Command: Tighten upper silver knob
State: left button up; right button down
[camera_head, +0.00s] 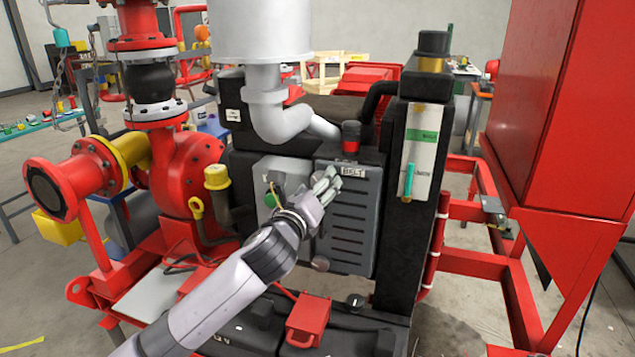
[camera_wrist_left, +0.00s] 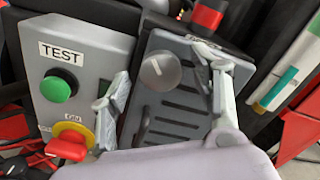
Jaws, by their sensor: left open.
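The grey slotted belt cover (camera_head: 349,235) has a "BELT" label. The upper silver knob (camera_wrist_left: 160,71) is round and sits on the upper part of this cover in the left wrist view. My left gripper (camera_head: 327,183) is in front of the cover's upper left and hides that knob in the head view. In the left wrist view the left gripper (camera_wrist_left: 165,88) is open, with one finger left of the knob and one right of it. The knob shows between them; contact is not visible. A lower round knob (camera_head: 320,264) is at the cover's bottom edge. My right gripper is not in view.
Left of the cover is a grey box (camera_wrist_left: 85,45) with a green TEST button (camera_wrist_left: 56,88) and a red knob on yellow (camera_wrist_left: 68,146). A white pipe (camera_head: 285,122) hangs above.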

pick_arm(q)
jog(key=shift+w+d, duration=0.1)
jog(key=shift+w, duration=0.4)
jog(key=shift+c, duration=0.3)
jog(key=c, duration=1.1)
